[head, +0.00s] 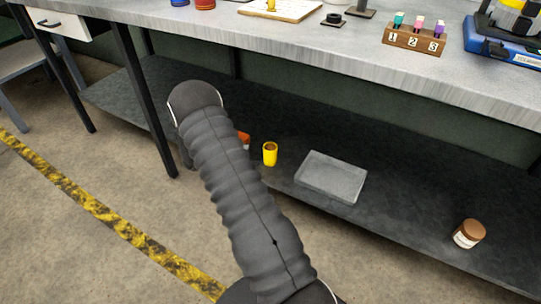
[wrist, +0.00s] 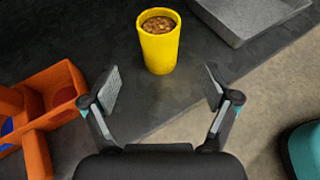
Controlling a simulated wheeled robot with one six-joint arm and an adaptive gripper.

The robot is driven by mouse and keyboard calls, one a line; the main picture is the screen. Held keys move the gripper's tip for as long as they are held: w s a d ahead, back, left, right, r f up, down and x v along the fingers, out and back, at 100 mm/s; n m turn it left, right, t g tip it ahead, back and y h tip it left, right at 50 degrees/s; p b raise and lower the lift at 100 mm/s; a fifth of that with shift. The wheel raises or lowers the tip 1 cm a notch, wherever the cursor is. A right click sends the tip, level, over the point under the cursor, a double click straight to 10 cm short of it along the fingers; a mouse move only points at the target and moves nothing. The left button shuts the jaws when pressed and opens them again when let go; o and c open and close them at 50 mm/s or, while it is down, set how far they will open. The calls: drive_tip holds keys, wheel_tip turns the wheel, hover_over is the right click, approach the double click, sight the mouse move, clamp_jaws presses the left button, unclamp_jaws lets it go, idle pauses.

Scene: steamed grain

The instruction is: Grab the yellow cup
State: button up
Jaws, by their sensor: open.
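The yellow cup (head: 270,154) stands upright on the dark lower shelf, just right of my arm in the head view. In the wrist view the yellow cup (wrist: 159,48) is filled with brown grain-like contents. My gripper (wrist: 160,84) is open and empty, with its two fingers spread. The cup lies just beyond the fingertips, roughly centred between them, and no finger touches it. In the head view my arm hides the gripper.
An orange divided container (wrist: 45,108) lies left of my gripper, near the left finger. A grey flat box (head: 331,177) is right of the cup. A brown jar (head: 468,234) stands farther right on the shelf. The worktop (head: 330,42) overhangs the shelf, with a black table leg (head: 145,100) at left.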

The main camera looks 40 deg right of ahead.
sight(270, 154)
drive_tip(key=x, duration=0.4)
drive_tip(key=shift+d+f, duration=0.15)
drive_tip(key=shift+d, duration=0.1)
drive_tip(key=shift+f+p+x, duration=0.15)
drive_tip(key=shift+x, duration=1.2)
drive_tip(key=shift+f+p+x, duration=0.1)
drive_tip(key=shift+p+x, duration=0.05)
drive_tip(key=shift+x, duration=1.2)
drive_tip(key=shift+a, duration=0.1)
drive_tip(key=c, duration=1.4)
